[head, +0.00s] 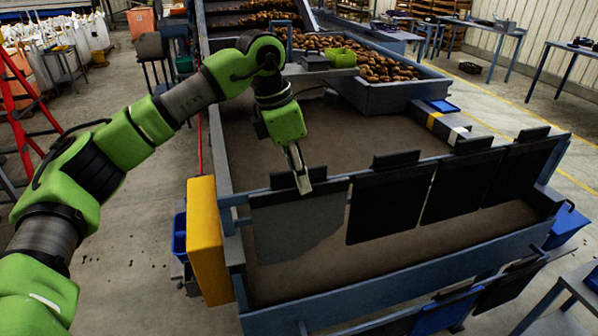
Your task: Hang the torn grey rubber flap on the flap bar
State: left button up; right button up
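The torn grey rubber flap (290,235) is at the left end of the flap bar (241,198), with its upper edge along the bar. It is lighter than the others, and its lower right edge is ragged. A dark tab (283,180) stands up at its top. My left gripper (301,180) points down at this tab, and its visible finger overlaps the tab. The other finger is hidden, so I cannot tell whether it grips the tab. I cannot tell whether the flap is fully seated on the bar. My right gripper is not in view.
Several black flaps (388,203) hang along the bar to the right. A yellow box (207,240) is on the grader's left side. Potatoes (385,68) lie in a bin at the back, near a green tray (341,57). The brown bed (350,130) behind the bar is mostly clear.

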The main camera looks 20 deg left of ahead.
pick_arm(q)
grip_shut()
jog(key=shift+r, duration=0.1)
jog(key=shift+r, duration=0.1)
jog(key=shift+r+p, duration=1.5)
jog(key=shift+r, duration=0.55)
jog(key=s+d+b, duration=0.4)
jog(key=s+d, duration=0.1)
jog(key=s, duration=0.3)
jog(key=shift+s+d, duration=0.15)
jog(key=shift+d, duration=0.15)
